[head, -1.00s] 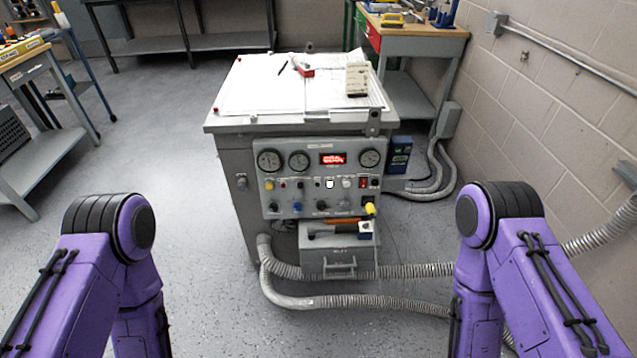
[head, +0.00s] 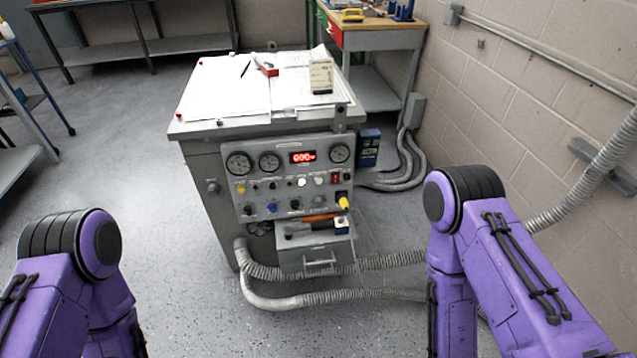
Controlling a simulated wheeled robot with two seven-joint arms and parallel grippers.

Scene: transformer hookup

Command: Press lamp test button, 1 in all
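A grey control panel (head: 292,205) is on the front of a cabinet in the middle of the view. It carries gauges, a red lit display (head: 302,157), and a row of small knobs, lamps and buttons. A white round piece (head: 302,182) sits below the display, with another pale one (head: 318,180) to its right. The labels are too small to read, so I cannot tell which is the lamp test button. Only the upper parts of my two purple arms show, at lower left and lower right. Both grippers are out of view.
Papers, a pen and a small box (head: 321,76) lie on the cabinet top (head: 225,125). A drawer unit (head: 318,255) juts out below the panel, with ribbed hoses (head: 300,298) on the floor around it. A workbench (head: 385,40) stands behind.

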